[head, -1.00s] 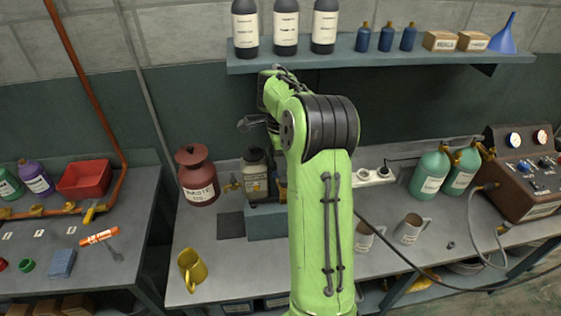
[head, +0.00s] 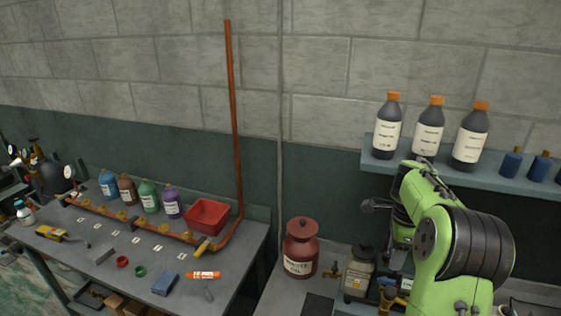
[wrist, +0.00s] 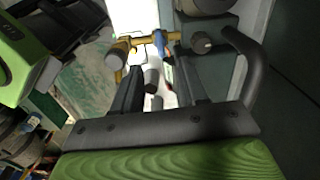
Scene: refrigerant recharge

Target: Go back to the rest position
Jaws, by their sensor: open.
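My green arm with its black joint stands at the right of the head view, in front of the right-hand bench and its wall shelf. In the wrist view my gripper (wrist: 160,80) shows two dark fingers spread apart. I see nothing held between them. A brass fitting and a white surface show beyond the fingers, and I cannot tell how far off they are. In the head view my arm's own links largely hide the gripper.
The wall shelf (head: 375,165) holds dark bottles. The left bench has a red bin (head: 207,217), an orange marker (head: 203,275), a blue block (head: 165,284) and copper pipe (head: 233,120).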

